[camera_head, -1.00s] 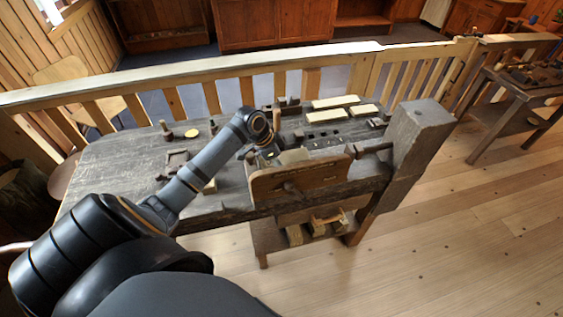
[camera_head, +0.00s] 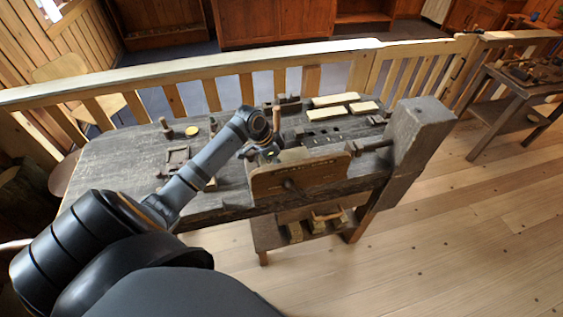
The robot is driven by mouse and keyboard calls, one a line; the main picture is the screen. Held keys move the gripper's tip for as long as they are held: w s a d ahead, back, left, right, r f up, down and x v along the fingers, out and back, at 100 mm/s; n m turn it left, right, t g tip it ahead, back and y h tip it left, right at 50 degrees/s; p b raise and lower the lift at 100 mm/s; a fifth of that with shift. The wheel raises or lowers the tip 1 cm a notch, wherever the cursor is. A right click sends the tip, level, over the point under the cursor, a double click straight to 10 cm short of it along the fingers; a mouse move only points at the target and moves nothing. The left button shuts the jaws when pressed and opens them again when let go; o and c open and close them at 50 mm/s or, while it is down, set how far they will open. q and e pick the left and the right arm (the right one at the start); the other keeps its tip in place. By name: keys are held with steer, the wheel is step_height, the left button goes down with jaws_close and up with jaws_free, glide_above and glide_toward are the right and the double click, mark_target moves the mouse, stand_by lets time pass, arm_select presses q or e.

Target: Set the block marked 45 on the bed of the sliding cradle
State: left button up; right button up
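My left arm reaches over the workbench from the left. My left gripper (camera_head: 268,152) points down behind the brown upright board, near a pale surface (camera_head: 293,156). Its fingers are small and partly hidden by the wrist, so I cannot tell if they are open or hold anything. Pale blocks lie at the bench's back right, among them a long one (camera_head: 336,99) and a shorter one (camera_head: 363,107). No marking is readable, so I cannot tell which block is 45. I cannot make out the sliding cradle for certain. My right gripper is out of view.
The brown board (camera_head: 300,178) stands at the bench front, beside a thick grey post (camera_head: 417,135). A wooden railing (camera_head: 200,87) runs behind.

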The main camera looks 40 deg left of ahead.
arm_select(q)
steer(key=o, duration=1.5)
steer(key=shift+a, duration=0.1)
steer(key=shift+o, duration=0.7)
steer(key=shift+f, duration=0.15)
